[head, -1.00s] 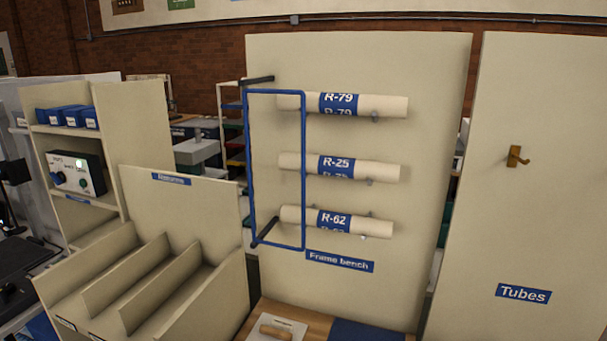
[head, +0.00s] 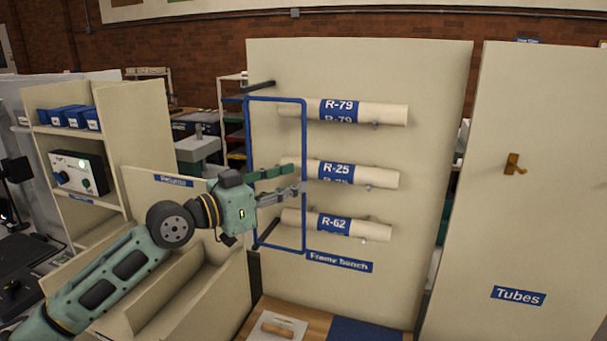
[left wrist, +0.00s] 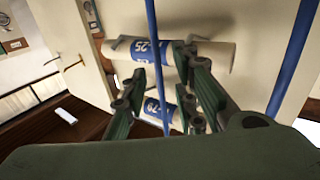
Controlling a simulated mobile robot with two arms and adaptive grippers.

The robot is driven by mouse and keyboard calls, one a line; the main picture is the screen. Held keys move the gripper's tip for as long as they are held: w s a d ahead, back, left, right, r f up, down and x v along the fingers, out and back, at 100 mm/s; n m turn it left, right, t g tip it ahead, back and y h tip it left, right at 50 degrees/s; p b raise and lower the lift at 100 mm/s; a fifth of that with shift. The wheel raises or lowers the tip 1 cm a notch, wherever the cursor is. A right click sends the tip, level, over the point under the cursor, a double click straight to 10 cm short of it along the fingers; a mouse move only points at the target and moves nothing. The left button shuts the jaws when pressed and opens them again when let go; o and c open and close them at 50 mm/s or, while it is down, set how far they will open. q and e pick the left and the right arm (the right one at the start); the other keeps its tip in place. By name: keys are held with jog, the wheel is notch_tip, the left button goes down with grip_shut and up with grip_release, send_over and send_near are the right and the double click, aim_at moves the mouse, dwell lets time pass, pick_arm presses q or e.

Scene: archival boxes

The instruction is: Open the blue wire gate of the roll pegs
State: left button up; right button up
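The blue wire gate (head: 304,135) is an upright rectangular frame in front of the left ends of the rolls on the cream panel, near dark brackets. My left gripper (head: 297,179) is at the gate's right upright bar, about level with roll R-25 (head: 375,176). In the left wrist view, the gate's bar (left wrist: 153,30) runs between my open left fingers (left wrist: 160,50), with a gap visible on both sides. Whether a finger touches it I cannot tell. Another blue bar (left wrist: 292,60) shows at the right. My right gripper is out of view.
Rolls R-79 (head: 385,113) and R-62 (head: 370,229) sit on pegs above and below R-25. A divided cream rack (head: 215,300) stands below my left arm. A panel labelled Tubes (head: 500,230) stands at the right. The space before the rolls' right ends is clear.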

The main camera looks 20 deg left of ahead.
pick_arm(q)
jog(key=p+x, duration=0.1)
jog(key=x, duration=0.3)
jog(key=shift+c, duration=0.5)
grip_shut()
